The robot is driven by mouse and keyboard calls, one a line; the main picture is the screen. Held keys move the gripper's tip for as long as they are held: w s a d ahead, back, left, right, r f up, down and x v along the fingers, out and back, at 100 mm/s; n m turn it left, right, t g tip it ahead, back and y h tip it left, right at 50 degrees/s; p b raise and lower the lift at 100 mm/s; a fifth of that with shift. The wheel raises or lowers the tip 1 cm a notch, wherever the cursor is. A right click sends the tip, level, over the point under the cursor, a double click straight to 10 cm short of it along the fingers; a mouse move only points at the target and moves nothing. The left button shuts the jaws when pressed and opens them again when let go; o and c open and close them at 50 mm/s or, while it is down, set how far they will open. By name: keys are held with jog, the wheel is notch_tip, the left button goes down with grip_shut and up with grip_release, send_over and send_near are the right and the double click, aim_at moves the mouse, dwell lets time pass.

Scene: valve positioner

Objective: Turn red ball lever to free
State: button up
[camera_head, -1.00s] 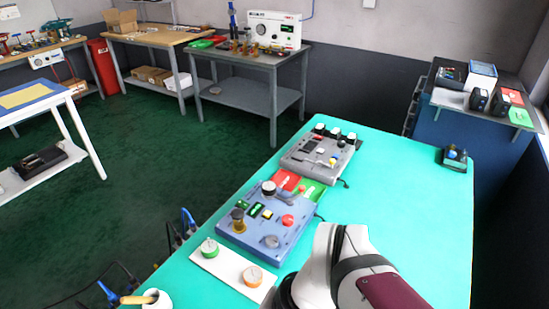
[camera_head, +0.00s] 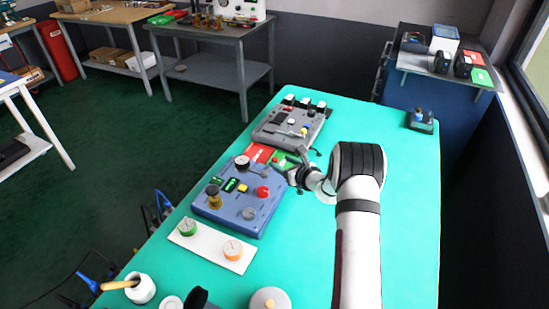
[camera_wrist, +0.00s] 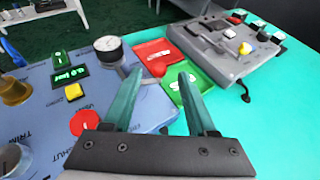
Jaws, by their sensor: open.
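The red ball lever (camera_wrist: 157,69) shows in the wrist view as a small red ball near the blue unit's far edge, beside the gauge; its arm is partly hidden by my left finger. My gripper (camera_wrist: 162,80) is open, with the two green fingers apart. The ball appears between the fingertips in the picture; I cannot tell its depth from them, and no contact is clear. In the head view my gripper (camera_head: 294,172) is at the right edge of the blue unit (camera_head: 228,213).
The blue unit carries a gauge (camera_wrist: 107,46), a yellow button (camera_wrist: 74,92), a red button (camera_wrist: 84,122) and a brass knob (camera_wrist: 15,90). Red (camera_wrist: 152,52) and green (camera_wrist: 196,77) cards lie beyond it, before a grey unit (camera_head: 287,130).

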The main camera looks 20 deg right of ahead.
aim_at(275, 158)
jog(key=x, duration=0.5)
grip_shut()
